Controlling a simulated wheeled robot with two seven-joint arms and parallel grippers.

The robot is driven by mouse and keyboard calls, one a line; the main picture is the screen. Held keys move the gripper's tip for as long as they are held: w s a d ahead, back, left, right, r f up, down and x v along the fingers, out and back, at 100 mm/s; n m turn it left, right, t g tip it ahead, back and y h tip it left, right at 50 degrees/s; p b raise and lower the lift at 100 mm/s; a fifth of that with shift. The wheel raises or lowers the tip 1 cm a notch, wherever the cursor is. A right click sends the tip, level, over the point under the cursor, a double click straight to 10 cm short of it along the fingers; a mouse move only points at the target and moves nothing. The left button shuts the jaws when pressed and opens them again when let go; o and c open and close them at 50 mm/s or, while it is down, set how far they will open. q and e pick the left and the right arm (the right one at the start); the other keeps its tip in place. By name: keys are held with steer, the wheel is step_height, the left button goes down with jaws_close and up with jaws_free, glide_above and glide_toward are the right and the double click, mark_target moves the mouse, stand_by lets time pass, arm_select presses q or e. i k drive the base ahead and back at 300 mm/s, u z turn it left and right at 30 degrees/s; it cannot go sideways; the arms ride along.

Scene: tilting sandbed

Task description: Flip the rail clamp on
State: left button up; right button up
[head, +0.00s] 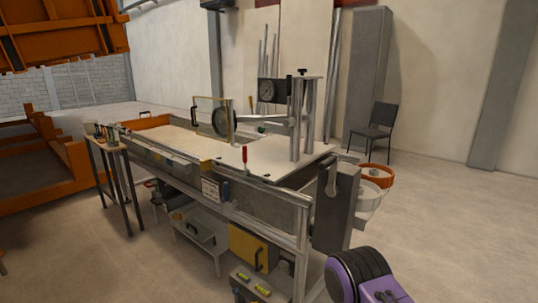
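A small upright red handle (244,154) stands at the near rail of the sandbed (185,140), right of its middle. It looks like the rail clamp's lever, but it is too small to tell its exact state. The rail (270,187) runs along the bench's near long side. A purple and black part, apparently of my own arm, shows at the bottom right, well apart from the red handle. No gripper fingers of mine are visible.
A grey box with a lever (335,200) is at the near right corner. A side table (108,146) stands left. Buckets (376,177) and a chair (372,130) are behind; floor at right is clear.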

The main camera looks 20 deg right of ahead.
mark_target(245, 160)
steer(key=z, duration=0.2)
steer(key=i, duration=0.3)
steer(key=z, duration=0.2)
steer(key=k, duration=0.65)
steer(key=u, duration=0.3)
steer(key=i, duration=0.3)
steer(key=u, duration=0.85)
steer(key=i, duration=1.5)
steer(key=z, duration=0.6)
